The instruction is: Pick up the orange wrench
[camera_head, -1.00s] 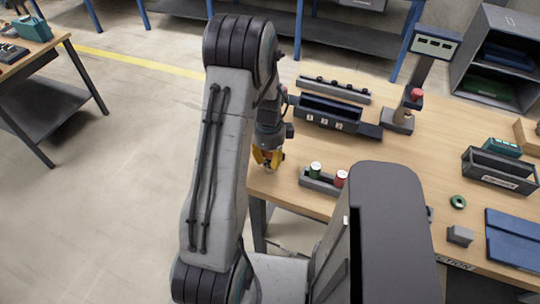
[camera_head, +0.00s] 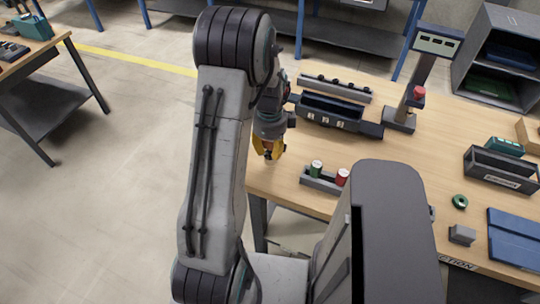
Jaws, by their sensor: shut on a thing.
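My gripper (camera_head: 268,149), with yellow-orange fingers, points down just above the left edge of the wooden workbench (camera_head: 400,176). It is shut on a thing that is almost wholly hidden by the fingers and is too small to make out. I cannot pick out the orange wrench's shape; no orange wrench shows elsewhere on the bench.
A grey holder (camera_head: 323,184) with a green and a red cylinder stands just right of my gripper. A dark bin unit (camera_head: 334,116) lies behind it, and a scanner-like stand (camera_head: 412,85) rises farther right. Open floor lies to the left.

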